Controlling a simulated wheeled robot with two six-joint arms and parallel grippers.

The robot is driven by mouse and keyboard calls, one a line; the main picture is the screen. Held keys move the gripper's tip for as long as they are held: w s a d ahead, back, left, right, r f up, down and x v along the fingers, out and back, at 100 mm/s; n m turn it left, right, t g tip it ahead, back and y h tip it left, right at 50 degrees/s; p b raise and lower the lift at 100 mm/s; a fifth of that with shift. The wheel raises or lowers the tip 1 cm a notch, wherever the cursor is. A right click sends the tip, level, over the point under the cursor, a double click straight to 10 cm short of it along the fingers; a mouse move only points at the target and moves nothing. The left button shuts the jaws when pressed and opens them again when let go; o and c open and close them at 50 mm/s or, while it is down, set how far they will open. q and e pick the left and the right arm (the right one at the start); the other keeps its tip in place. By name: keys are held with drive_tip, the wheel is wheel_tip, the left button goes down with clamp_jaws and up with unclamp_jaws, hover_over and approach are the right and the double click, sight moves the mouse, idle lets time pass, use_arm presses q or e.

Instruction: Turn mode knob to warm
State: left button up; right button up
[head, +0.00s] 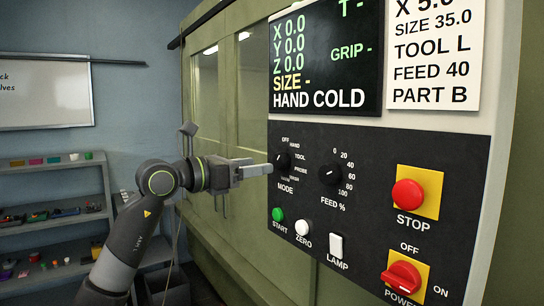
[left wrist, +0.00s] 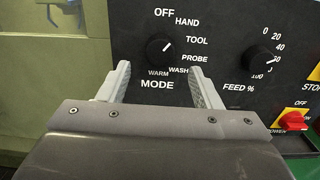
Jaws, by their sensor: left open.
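The black mode knob (head: 282,160) is at the left of the dark control panel. Labels OFF, HAND, TOOL, PROBE, WASH and WARM surround it. In the left wrist view the knob (left wrist: 158,51) shows a white pointer line aimed up and right, toward HAND. My left gripper (head: 262,168) is at the panel's left edge, with its tips close to the knob. In the left wrist view its open fingers (left wrist: 160,75) stand below the knob, one on each side, with nothing between them. My right gripper is not in view.
The display (head: 325,65) reads HAND COLD. The feed knob (head: 330,173) is right of the mode knob. The green start button (head: 278,214), white zero button (head: 303,228), lamp switch (head: 336,246), red stop button (head: 408,194) and red power switch (head: 402,276) are nearby.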

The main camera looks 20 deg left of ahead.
sight(276, 163)
use_arm(q)
drive_tip(key=p+x, duration=0.1)
drive_tip(key=x, duration=0.4)
drive_tip(key=shift+w+d+p, duration=0.2)
drive_tip(key=shift+p, duration=0.2)
drive_tip(key=c, duration=1)
